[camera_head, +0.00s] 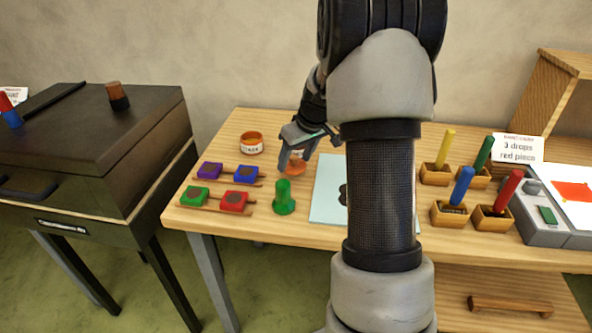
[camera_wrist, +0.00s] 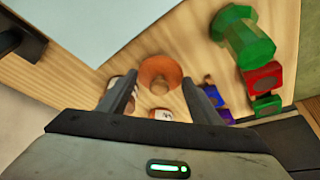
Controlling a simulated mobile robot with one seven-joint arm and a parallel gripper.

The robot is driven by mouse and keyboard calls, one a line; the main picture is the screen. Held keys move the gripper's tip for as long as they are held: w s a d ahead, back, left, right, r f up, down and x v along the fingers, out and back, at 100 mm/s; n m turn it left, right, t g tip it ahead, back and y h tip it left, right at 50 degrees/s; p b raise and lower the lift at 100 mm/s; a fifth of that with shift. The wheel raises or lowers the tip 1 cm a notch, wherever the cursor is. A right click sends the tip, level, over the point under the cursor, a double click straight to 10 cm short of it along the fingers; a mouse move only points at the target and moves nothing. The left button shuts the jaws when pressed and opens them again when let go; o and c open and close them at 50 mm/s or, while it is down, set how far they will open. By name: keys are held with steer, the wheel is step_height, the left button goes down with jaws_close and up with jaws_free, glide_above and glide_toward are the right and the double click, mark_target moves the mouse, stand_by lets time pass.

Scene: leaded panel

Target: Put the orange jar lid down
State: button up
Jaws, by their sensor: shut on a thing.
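The orange jar lid (camera_head: 294,168) is at my gripper (camera_head: 296,155), low over the wooden table between the green piece and the pale blue sheet. In the wrist view the round orange lid (camera_wrist: 158,70) lies between the two fingertips of my gripper (camera_wrist: 160,82), which is shut on it. I cannot tell whether the lid touches the table. An open orange jar (camera_head: 251,143) with a white label stands further back on the left; in the wrist view a bit of white label (camera_wrist: 164,115) shows behind my gripper's edge.
A green knobbed piece (camera_head: 284,198) stands just in front of the lid. Coloured blocks (camera_head: 210,170) sit on the left. The pale blue sheet (camera_head: 329,185) lies on the right, partly behind my arm. Wooden holders with coloured sticks (camera_head: 462,187) stand further right. Bare wood shows around the lid.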

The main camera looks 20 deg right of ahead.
mark_target(296, 167)
steer(key=shift+f, duration=1.7)
steer(key=shift+f+b, duration=0.15)
steer(key=shift+b, duration=0.15)
steer(key=shift+f, duration=0.1)
steer(key=o, duration=1)
steer(key=shift+o, duration=0.2)
steer(key=shift+r, duration=0.4)
steer(key=p+v, duration=0.1)
steer(key=v, duration=1)
steer(key=shift+s+r+p, duration=0.15)
steer(key=shift+r+p, duration=0.2)
steer(key=shift+d, duration=0.1)
